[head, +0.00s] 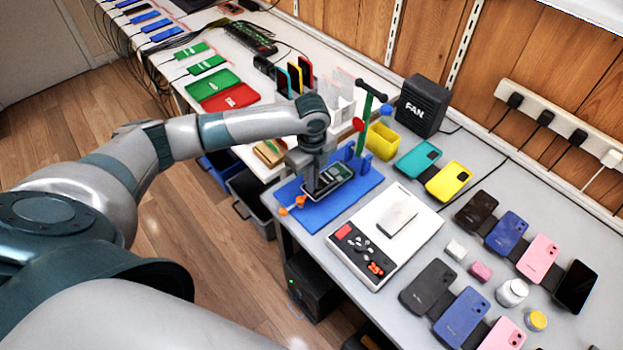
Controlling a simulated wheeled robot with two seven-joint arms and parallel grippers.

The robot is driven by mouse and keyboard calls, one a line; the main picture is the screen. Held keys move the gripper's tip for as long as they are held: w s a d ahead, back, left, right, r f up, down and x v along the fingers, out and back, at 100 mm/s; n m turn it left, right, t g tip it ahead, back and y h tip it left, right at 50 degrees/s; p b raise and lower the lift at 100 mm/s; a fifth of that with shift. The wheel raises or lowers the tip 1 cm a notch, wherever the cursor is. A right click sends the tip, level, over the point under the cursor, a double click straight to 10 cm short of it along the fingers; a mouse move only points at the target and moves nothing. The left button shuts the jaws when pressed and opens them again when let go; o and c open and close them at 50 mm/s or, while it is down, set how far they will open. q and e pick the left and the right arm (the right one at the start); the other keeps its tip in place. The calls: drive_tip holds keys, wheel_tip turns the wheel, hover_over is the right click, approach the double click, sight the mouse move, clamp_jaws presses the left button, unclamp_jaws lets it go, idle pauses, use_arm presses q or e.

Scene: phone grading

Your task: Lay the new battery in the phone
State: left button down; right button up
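The opened phone (341,174) lies on the blue work mat (352,199) at the corner of the grey bench, its green and dark insides showing. My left gripper (311,186) points down at the phone's near left part, low over it or touching it. The fingers and the wrist hide part of the phone. I cannot tell whether the fingers are open or shut, or whether they hold the new battery. I cannot make out the battery clearly. My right gripper is not in view.
A green stand (364,120) with a red knob rises just behind the phone. A yellow bin (382,141) and a black fan box (422,104) stand beyond it. A white scale (400,215) bearing a pale slab is to the right. Several phones fill the right side.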

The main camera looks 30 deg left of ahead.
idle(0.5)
use_arm(q)
drive_tip(key=shift+p, duration=0.45)
idle(0.7)
drive_tip(key=shift+p, duration=0.45)
idle(0.3)
idle(0.6)
drive_tip(key=shift+f, duration=0.35)
idle(0.3)
drive_tip(key=shift+p, duration=0.6)
idle(0.3)
drive_tip(key=shift+f, duration=0.1)
drive_tip(key=c, duration=1.6)
unclamp_jaws()
